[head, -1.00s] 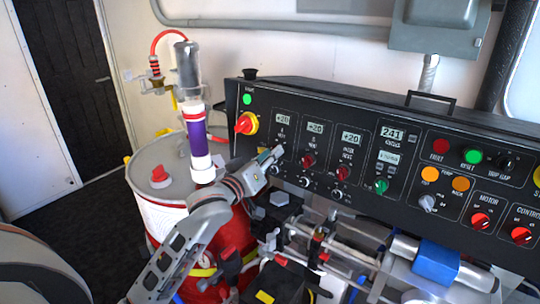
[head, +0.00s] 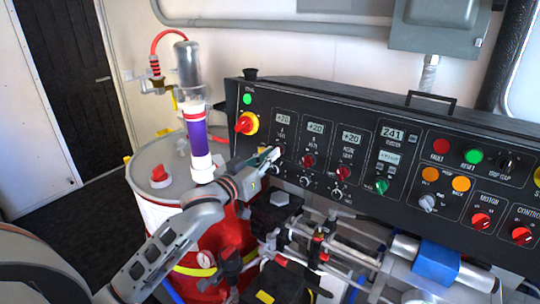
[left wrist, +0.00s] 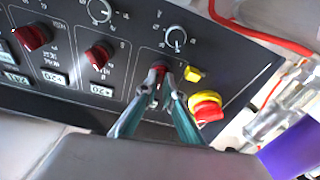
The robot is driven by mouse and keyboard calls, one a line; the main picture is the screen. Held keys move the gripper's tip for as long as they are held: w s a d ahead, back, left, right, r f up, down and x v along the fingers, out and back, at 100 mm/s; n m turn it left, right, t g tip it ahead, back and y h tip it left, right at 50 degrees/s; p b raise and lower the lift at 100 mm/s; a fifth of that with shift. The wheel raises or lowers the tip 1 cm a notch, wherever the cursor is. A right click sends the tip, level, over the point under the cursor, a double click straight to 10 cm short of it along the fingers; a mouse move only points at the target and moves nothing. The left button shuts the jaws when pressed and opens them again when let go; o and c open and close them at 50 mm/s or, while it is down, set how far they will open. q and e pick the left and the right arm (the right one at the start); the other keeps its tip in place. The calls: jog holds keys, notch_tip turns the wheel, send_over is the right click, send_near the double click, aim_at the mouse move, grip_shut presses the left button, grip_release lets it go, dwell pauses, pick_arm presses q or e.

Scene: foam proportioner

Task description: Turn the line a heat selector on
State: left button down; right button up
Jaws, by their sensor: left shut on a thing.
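The line A heat selector (left wrist: 158,69) is a small red knob on the black control panel, leftmost of three in the head view, under the first "+20" display (head: 283,119). My left gripper (head: 275,152) is at this knob. In the left wrist view the two fingers of my left gripper (left wrist: 161,88) are closed around the red knob, one on each side. The fingers cover much of the knob, so its exact pointing is hard to read. My right gripper is not in view.
Two similar red knobs, for B heat (head: 308,160) and hose heat (head: 343,173), sit to the right. A red-and-yellow main switch (head: 246,123) is close on the left. A red drum (head: 212,252) and a purple-banded cylinder (head: 196,139) stand near my left arm.

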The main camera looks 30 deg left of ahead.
pick_arm(q)
jog(key=shift+a+m+g+h, duration=0.15)
jog(key=shift+m+h, duration=0.45)
jog(key=shift+m, duration=1.6)
jog(key=shift+m+g+h, duration=0.25)
jog(key=shift+m+h, duration=0.35)
jog(key=shift+m, duration=1.6)
jog(key=c, duration=2.2)
grip_release()
jog(key=shift+v, duration=6.05)
jog(key=shift+f, duration=0.1)
